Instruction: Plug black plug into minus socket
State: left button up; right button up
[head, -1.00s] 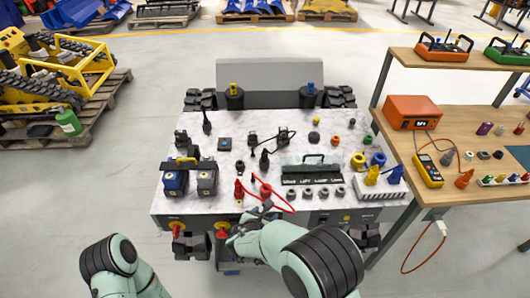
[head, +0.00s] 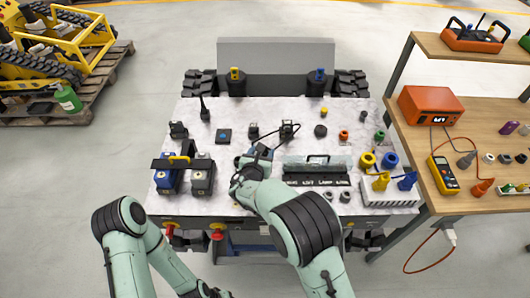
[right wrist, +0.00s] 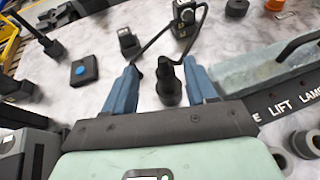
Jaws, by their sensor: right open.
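The black plug (right wrist: 169,85) stands upright on the marbled carrier top, with a black cable looping from its top to a small black block (right wrist: 188,18). My right gripper (right wrist: 162,68) is open, with its two blue fingers on either side of the plug. I cannot make out which socket is minus. My left forearm shows, but the left gripper is out of frame.
Two batteries (head: 203,180) stand at the left of the top. Yellow and blue connectors (head: 407,181) stand at the right. A workbench (head: 470,130) adjoins on the right.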

aim_at(264, 153)
jog(key=shift+w+d+f, duration=0.2)
jog(key=shift+w+f, duration=0.2)
jog(key=shift+w, duration=0.05)
jog(key=x, duration=0.2)
jog(key=p+x, duration=0.1)
jog(key=x, duration=0.1)
jog(key=shift+d+f, duration=0.15)
jog(key=shift+f, duration=0.25)
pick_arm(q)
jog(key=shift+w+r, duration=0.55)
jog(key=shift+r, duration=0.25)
pick_arm(e)
jog(key=shift+c, duration=0.3)
jog(key=c, duration=1)
